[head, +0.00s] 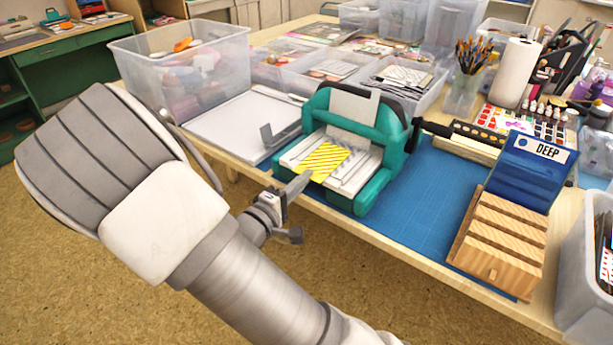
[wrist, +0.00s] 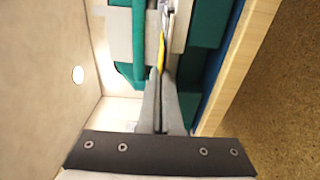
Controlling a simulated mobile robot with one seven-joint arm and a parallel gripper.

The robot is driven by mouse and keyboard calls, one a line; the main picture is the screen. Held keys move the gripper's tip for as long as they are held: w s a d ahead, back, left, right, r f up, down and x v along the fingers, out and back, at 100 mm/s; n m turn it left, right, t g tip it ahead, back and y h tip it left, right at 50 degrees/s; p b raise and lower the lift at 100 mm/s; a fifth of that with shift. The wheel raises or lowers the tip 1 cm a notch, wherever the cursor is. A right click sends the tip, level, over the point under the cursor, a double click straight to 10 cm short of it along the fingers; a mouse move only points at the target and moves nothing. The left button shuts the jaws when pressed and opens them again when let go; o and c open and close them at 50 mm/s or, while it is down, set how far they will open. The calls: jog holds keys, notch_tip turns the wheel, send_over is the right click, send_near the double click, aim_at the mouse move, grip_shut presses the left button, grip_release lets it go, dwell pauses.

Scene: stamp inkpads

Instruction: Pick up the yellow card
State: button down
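The yellow card (head: 322,160), with diagonal stripes, lies on the light bed of the teal press (head: 375,192), its near edge sticking out toward me. My gripper (head: 303,181) is at this near edge, in front of the press. In the wrist view the two grey fingers of my gripper (wrist: 160,76) lie close together. A thin yellow strip of the card (wrist: 161,54) shows edge-on at their tips, so they look shut on it. The exact contact is small and partly hidden by the fingers. The card still rests on the press bed.
A blue mat (head: 425,225) lies under the press. A wooden slotted rack (head: 497,243) and a blue box marked DEEP (head: 533,165) stand to the right. A white tray (head: 232,125) and clear bins (head: 185,75) are to the left and behind. The table's front edge is near my gripper.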

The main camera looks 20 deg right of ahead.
notch_tip(320, 180, up, 3)
jog(key=shift+f+p, duration=0.1)
jog(key=shift+p, duration=0.85)
jog(key=shift+f, duration=0.15)
jog(key=s+a+r+p, duration=0.4)
jog(key=s+a, duration=0.4)
jog(key=a, duration=0.3)
jog(key=shift+s+r, duration=0.35)
jog(key=shift+r, duration=0.15)
notch_tip(320, 180, up, 11)
jog(key=g+y+p, duration=1)
jog(key=y+p, duration=0.3)
jog(key=p, duration=2.2)
